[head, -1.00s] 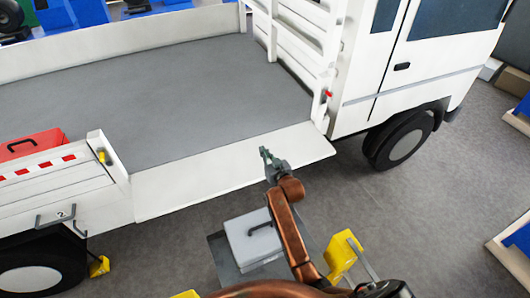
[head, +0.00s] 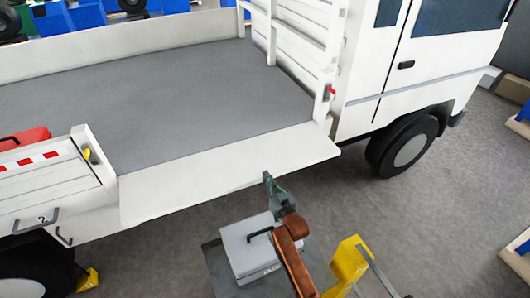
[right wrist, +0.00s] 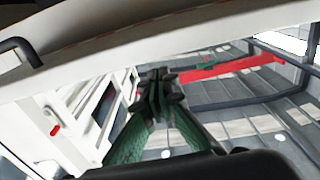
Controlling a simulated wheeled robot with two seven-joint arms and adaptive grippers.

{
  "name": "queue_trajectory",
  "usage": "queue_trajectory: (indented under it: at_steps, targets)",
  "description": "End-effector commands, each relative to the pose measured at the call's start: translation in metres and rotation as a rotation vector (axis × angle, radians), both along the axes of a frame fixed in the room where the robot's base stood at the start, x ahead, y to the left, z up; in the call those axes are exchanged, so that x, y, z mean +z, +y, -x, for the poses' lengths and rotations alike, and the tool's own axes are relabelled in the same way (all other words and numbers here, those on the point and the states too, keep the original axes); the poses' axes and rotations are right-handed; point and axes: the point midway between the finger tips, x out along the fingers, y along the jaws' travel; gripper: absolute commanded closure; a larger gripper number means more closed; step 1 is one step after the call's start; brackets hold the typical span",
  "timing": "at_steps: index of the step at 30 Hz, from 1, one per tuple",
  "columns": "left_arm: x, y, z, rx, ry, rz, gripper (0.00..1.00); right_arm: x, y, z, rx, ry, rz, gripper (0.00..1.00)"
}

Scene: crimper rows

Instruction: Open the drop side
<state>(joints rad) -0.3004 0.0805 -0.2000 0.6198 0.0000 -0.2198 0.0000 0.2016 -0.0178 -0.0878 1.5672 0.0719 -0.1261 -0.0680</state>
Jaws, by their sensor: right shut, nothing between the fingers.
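The drop side (head: 220,178) of the white truck is folded outward in the head view. It extends from the edge of the grey load bed (head: 190,100), between the rear side panel (head: 50,185) and the post behind the cab. My right gripper (head: 267,176) is shut and empty, just outside the drop side's outer edge. In the right wrist view the shut fingers (right wrist: 155,80) point up near a white panel edge; a dark handle (right wrist: 18,48) shows at the upper left. A red-tipped latch (head: 330,92) is on the post by the cab. My left gripper is not in view.
A grey case (head: 250,250) with a black handle is below my right gripper. A yellow object (head: 350,262) stands to its right. A red box (head: 25,138) is on the bed at the left. Open floor (head: 430,220) lies at the right.

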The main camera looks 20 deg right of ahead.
Motion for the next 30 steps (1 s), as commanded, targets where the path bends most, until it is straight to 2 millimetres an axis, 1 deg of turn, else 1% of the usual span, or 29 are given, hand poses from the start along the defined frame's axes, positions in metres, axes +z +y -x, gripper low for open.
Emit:
queue_trajectory:
  at_steps: [3, 11, 14, 17, 24, 27, 30]
  targets:
    - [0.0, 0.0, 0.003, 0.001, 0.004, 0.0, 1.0, -0.001, -0.001, 0.0, -0.001, -0.002, 0.0, 1.0]
    - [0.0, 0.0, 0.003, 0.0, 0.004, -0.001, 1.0, 0.0, -0.001, 0.0, -0.002, -0.001, 0.0, 1.0]
    - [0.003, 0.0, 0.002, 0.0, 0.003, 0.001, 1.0, 0.003, -0.001, 0.0, -0.001, -0.001, 0.0, 1.0]
    - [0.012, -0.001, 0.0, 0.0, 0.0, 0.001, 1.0, 0.013, -0.001, 0.0, -0.001, -0.002, 0.001, 1.0]
    - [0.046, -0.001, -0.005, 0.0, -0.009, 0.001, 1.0, 0.048, 0.001, 0.0, 0.002, -0.003, 0.001, 1.0]
    - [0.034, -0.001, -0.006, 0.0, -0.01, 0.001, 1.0, 0.028, -0.004, 0.025, 0.001, 0.003, 0.002, 1.0]
    - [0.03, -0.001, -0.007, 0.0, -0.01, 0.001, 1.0, 0.02, -0.007, 0.046, 0.001, 0.002, 0.001, 1.0]
